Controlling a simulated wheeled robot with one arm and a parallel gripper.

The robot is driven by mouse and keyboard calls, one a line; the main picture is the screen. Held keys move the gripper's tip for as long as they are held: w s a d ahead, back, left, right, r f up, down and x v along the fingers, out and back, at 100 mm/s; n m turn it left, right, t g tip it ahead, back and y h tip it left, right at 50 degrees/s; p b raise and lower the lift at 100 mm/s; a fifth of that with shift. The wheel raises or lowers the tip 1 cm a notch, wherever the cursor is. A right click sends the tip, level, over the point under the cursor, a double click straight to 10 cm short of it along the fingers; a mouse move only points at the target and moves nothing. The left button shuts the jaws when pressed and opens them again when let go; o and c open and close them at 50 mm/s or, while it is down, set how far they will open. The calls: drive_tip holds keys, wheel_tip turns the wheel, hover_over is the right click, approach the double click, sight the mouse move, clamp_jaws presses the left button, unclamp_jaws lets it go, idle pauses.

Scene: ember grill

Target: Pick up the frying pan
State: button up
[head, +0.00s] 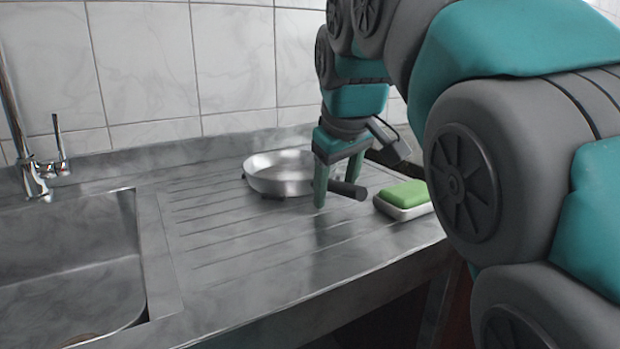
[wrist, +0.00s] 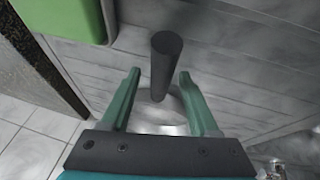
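The frying pan (head: 279,174) is a silver metal pan on the ribbed drainboard, with a dark cylindrical handle (head: 348,190) pointing right. In the wrist view the dark handle (wrist: 165,62) stands between the two teal fingers, with gaps on both sides. Part of the pan body (wrist: 158,122) shows behind the fingers; the rest is hidden by my gripper. My gripper (head: 337,190) points down over the handle, one finger on each side of it. It is open (wrist: 156,82) and not closed on the handle.
A green sponge (head: 407,194) in a white dish sits right of the handle; the green also shows in the wrist view (wrist: 70,18). A sink basin (head: 70,265) with a tap (head: 35,175) is at left. The tiled wall is behind. The front drainboard is clear.

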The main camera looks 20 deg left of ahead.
clamp_jaws()
idle(0.3)
drive_tip(key=shift+r, duration=0.15)
idle(0.4)
